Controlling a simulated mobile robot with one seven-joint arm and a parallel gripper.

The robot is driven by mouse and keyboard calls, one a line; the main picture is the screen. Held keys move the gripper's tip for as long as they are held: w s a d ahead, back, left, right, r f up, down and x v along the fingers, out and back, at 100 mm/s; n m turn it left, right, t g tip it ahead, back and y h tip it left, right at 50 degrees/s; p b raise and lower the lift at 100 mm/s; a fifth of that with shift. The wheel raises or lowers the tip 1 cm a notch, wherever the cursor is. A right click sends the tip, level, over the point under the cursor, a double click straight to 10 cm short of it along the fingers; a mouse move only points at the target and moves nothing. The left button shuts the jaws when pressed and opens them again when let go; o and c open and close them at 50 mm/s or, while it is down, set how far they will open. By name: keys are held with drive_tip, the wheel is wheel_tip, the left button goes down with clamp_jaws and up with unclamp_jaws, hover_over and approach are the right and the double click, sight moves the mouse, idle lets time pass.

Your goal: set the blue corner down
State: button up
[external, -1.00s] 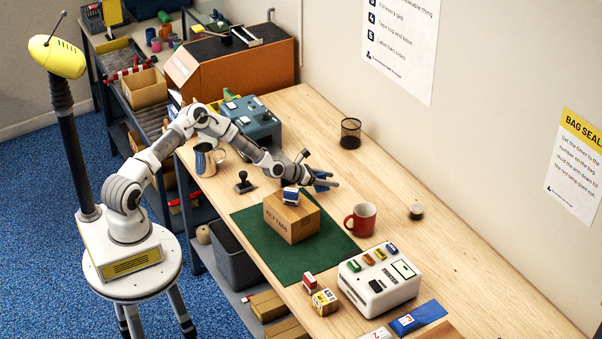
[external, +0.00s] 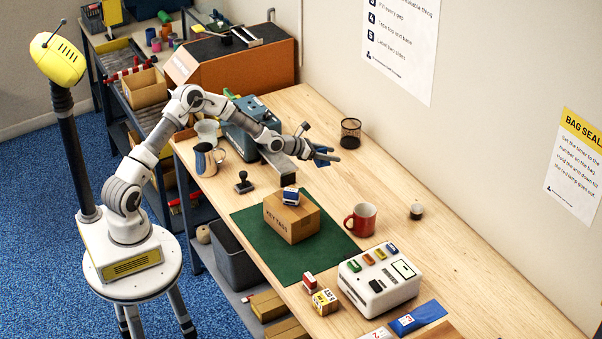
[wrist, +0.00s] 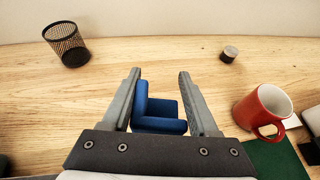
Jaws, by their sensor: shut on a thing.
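The blue corner (wrist: 160,112) is an L-shaped blue piece that sits between the fingers of my gripper (wrist: 157,88) in the wrist view. My gripper is shut on it. In the external view my gripper (external: 332,158) is above the wooden table, behind the green mat and the carton, and the blue corner (external: 321,151) shows partly at its fingers. The gap between the corner and the table top is hard to judge.
A black mesh cup (external: 350,133) stands behind my gripper. A red mug (external: 361,220) and a labelled carton (external: 292,217) stand at the green mat (external: 262,245).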

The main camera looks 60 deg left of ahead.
drive_tip(key=s+d+r+m+g+h+b, duration=0.1)
drive_tip(key=s+d+r+m+h+b, duration=0.15)
drive_tip(key=s+d, duration=0.7)
drive_tip(key=s+d+r+m+g+h+b, duration=0.1)
drive_tip(key=s+d+r+m+g+h, duration=0.2)
drive_tip(key=d, duration=1.1)
drive_tip(key=s+d+f+m+g+h+b, duration=0.15)
drive_tip(key=s+d, duration=0.25)
drive_tip(key=s, duration=0.4)
drive_tip(key=s+d+m+g+h+b, duration=0.1)
drive_tip(key=s+d+m, duration=0.1)
drive_tip(key=s+d, duration=0.35)
drive_tip(key=s+d+f+m+g+h+b, duration=0.1)
drive_tip(key=s+d+m, duration=0.15)
drive_tip(key=s, duration=0.65)
drive_tip(key=p, duration=0.3)
hover_over(311, 268)
drive_tip(key=f, duration=1.1)
drive_tip(key=shift+s+f, duration=0.2)
drive_tip(key=shift+f, duration=0.15)
drive_tip(key=shift+w+f, duration=0.1)
drive_tip(key=shift+f, duration=1.95)
drive_tip(key=shift+f+b, duration=0.1)
drive_tip(key=shift+b, duration=0.2)
